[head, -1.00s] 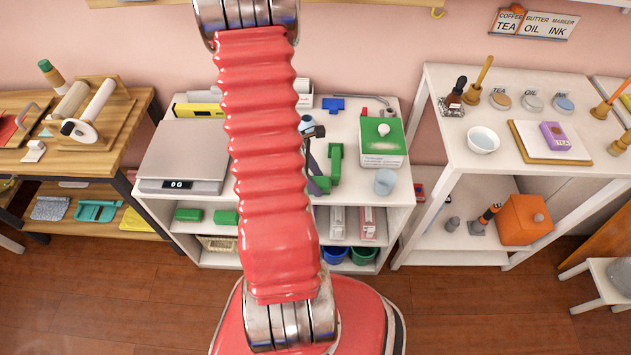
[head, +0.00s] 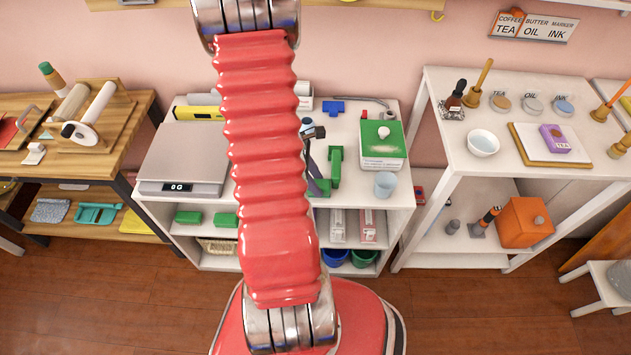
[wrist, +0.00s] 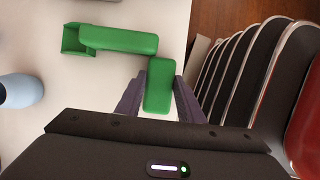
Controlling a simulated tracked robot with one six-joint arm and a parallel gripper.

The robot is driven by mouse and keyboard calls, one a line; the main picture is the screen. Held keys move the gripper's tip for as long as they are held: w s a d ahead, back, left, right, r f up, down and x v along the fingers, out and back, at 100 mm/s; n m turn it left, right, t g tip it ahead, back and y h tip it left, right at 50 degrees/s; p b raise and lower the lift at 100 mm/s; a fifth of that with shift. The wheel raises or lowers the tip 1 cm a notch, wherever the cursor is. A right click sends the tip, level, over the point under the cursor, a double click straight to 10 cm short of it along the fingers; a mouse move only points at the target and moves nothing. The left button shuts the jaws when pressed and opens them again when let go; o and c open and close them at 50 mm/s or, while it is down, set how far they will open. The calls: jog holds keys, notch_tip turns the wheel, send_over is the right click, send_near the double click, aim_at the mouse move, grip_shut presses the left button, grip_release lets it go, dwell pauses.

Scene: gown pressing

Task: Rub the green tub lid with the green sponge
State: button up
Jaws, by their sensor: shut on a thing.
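The green tub lid (head: 372,132) lies on a white tub at the right of the middle table, with a white knob and a pale smear near its front edge. My gripper (wrist: 158,98) has its two dark fingers on either side of a green sponge block (wrist: 158,78) and is shut on it. In the head view the sponge (head: 323,186) shows near the table's front edge, left of the tub and partly behind my arm. I cannot tell whether it touches the table.
A green bar with an open box end (wrist: 120,40) lies close beside the sponge; it also shows in the head view (head: 335,165). A scale (head: 184,155) stands left. A pale blue rounded thing (wrist: 20,90) is near the gripper.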

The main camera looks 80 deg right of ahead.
dwell(0.4)
jog(key=shift+r, duration=3)
